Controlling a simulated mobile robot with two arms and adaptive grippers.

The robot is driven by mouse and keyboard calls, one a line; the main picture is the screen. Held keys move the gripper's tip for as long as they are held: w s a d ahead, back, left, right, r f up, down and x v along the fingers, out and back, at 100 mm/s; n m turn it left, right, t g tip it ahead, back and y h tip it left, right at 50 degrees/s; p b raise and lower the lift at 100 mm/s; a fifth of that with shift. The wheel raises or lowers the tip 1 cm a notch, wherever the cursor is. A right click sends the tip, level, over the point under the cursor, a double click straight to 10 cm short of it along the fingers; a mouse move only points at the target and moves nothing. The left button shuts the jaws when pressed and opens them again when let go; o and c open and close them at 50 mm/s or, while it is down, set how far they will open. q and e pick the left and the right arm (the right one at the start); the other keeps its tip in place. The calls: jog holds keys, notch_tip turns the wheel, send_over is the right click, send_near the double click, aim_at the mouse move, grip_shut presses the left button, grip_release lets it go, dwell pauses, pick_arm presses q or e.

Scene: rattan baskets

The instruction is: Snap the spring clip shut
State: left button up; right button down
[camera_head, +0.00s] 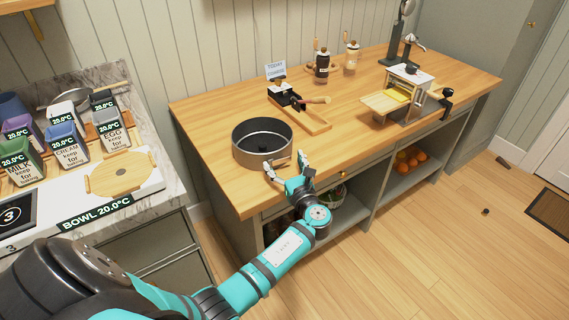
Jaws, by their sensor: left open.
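A dark round springform pan (248,151) stands upright near the left front part of the wooden counter. My left gripper (286,165) is at the pan's front right side, with its two fingers spread apart. One finger is near the pan's front wall and the other is to its right. I cannot tell whether either finger touches the pan. The spring clip is too small or too hidden by the gripper to make out, so I cannot tell its state. My right gripper is not in view.
Behind the pan is a wooden tray (314,123) with a dark device and a small sign (276,71). A slicer-like machine (404,95) stands at the right. Jars (321,66) stand at the back. Labelled containers (67,146) fill the left worktop. Shelves lie below the counter.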

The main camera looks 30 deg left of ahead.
pick_arm(q)
jog(key=c, duration=1.2)
jog(key=shift+w+a+f+n+g+y+b, duration=0.1)
jog(key=shift+w+n+g+y+b, duration=0.1)
jog(key=shift+n+g+y+b, duration=0.3)
jog(key=shift+w+g, duration=0.1)
jog(key=shift+g, duration=0.4)
jog(key=o, duration=1.2)
